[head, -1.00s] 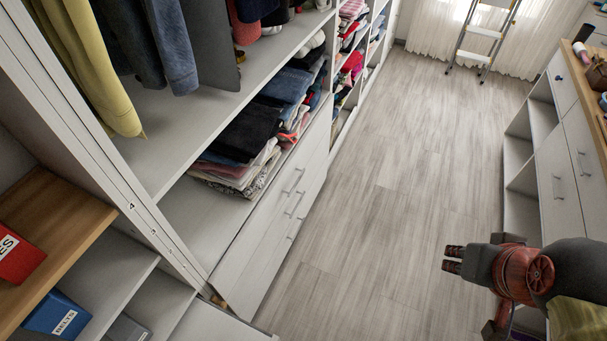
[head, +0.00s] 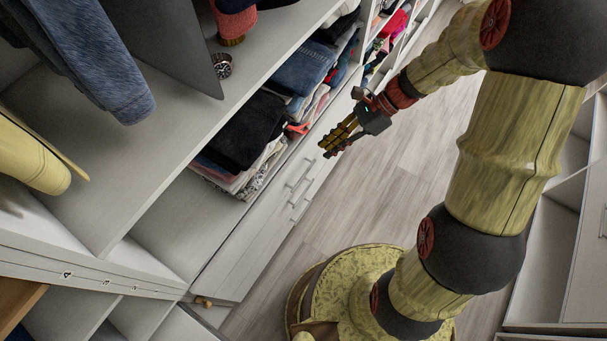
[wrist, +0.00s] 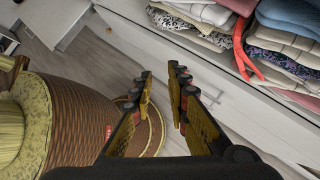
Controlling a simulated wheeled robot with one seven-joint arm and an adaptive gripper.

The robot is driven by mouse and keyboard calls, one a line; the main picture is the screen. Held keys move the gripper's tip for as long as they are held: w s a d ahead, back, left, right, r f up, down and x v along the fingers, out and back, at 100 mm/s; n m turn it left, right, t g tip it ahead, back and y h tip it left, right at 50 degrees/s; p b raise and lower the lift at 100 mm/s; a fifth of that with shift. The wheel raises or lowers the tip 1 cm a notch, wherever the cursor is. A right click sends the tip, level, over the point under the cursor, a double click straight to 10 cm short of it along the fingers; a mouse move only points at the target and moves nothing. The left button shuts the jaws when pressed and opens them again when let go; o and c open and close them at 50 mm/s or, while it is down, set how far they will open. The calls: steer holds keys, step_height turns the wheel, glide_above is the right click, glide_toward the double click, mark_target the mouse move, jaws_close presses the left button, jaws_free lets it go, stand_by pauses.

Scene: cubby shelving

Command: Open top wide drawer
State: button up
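The wide white drawers sit in the left unit, below the shelf of folded clothes, and look shut. The top wide drawer (head: 255,213) has a slim metal bar handle (head: 301,174); more bar handles show below it. In the head view my gripper (head: 327,149) is out in front of the drawer unit, above the handles and apart from them. In the wrist view my gripper (wrist: 160,78) has its two fingers spread with nothing between them. The white drawer fronts (wrist: 262,122) lie to the right of the fingers there.
Folded clothes (head: 243,130) are stacked on the shelf above the drawers. Hanging clothes (head: 95,60) are at upper left. White open shelving (head: 548,235) stands at right. Bare wooden floor (head: 375,205) lies between the two sides.

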steer(key=w+f+m+t+y, duration=0.1)
steer(key=w+f+m+y, duration=0.1)
steer(key=f+m, duration=0.45)
steer(key=w+f+m+t+y, duration=0.1)
steer(key=w+f+m+y, duration=0.15)
steer(key=f+m, duration=0.4)
steer(key=m+t+y, duration=0.2)
steer(key=m+t, duration=0.2)
steer(key=m, duration=0.4)
glide_toward(304, 175)
steer(key=a+f, duration=0.1)
steer(key=a, duration=0.2)
steer(key=x, duration=0.2)
steer(key=b+x, duration=0.1)
steer(key=x, duration=0.4)
steer(key=shift+w+f+b, duration=0.1)
steer(key=shift+w+b, duration=0.25)
steer(key=shift+b, duration=0.05)
steer(key=shift+d, duration=0.1)
jaws_close()
